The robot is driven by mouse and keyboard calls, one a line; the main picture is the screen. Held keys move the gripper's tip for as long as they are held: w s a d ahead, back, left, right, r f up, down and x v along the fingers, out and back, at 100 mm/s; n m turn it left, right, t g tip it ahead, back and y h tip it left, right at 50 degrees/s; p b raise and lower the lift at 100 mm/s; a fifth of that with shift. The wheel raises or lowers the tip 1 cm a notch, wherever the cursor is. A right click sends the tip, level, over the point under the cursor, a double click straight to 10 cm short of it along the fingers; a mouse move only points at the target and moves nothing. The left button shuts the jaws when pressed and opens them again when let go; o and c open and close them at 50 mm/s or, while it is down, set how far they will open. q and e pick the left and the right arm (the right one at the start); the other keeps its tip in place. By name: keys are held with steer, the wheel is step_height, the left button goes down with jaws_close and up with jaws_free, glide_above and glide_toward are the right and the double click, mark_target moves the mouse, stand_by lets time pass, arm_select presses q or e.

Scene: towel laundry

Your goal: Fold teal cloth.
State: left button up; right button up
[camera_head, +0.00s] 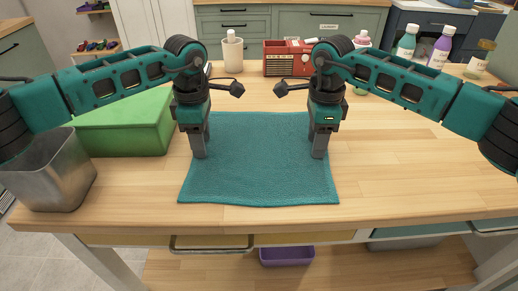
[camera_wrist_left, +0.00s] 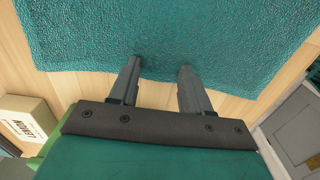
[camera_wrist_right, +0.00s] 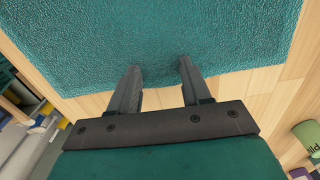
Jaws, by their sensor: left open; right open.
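The teal cloth (camera_head: 258,165) lies flat and spread out on the wooden table, its near edge close to the table's front. My left gripper (camera_head: 199,155) points down at the cloth's left side, and my right gripper (camera_head: 318,155) points down at its right side. The left wrist view shows the left fingers (camera_wrist_left: 160,75) open over an edge of the cloth (camera_wrist_left: 165,35). The right wrist view shows the right fingers (camera_wrist_right: 160,75) open over an edge of the cloth (camera_wrist_right: 155,35). No fabric is visibly pinched. I cannot tell whether the fingertips touch it.
A green box (camera_head: 125,128) and a metal bin (camera_head: 48,172) stand at the left. A red radio-like box (camera_head: 288,60) and a white bottle (camera_head: 232,52) stand behind the cloth. Bottles (camera_head: 440,46) stand at the back right. The table right of the cloth (camera_head: 410,170) is clear.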

arm_select(q)
steer(key=shift+f, duration=0.1)
jaws_close()
arm_select(e)
steer(key=shift+f, duration=0.15)
jaws_close()
stand_by(0.4)
